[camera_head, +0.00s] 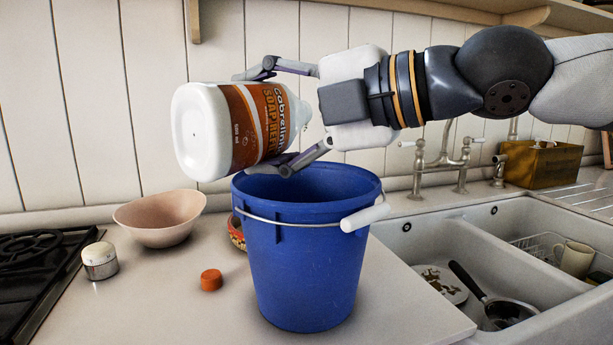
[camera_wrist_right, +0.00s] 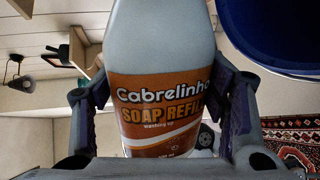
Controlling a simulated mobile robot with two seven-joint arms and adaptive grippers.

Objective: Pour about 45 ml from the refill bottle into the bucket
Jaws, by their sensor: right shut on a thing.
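The refill bottle (camera_head: 208,125) is white with an orange-brown soap refill label. It lies tipped to about horizontal above the blue bucket (camera_head: 305,265), its base to the left and its shoulder to the right. My right gripper (camera_head: 262,122) is shut around the bottle's sides. The bottle's mouth is hidden in the head view, and I see no stream of liquid. The bottle (camera_wrist_right: 160,45) also fills the middle of the right wrist view, between my fingers, with the bucket (camera_wrist_right: 270,35) at upper right. My left gripper is not in view.
An orange cap (camera_head: 211,280) lies on the counter left of the bucket. A pink bowl (camera_head: 160,220), a white-topped timer-like object (camera_head: 100,260) and a black hob (camera_head: 35,275) stand further left. A tin (camera_head: 236,232) is partly behind the bucket. The sink (camera_head: 480,245) is at right.

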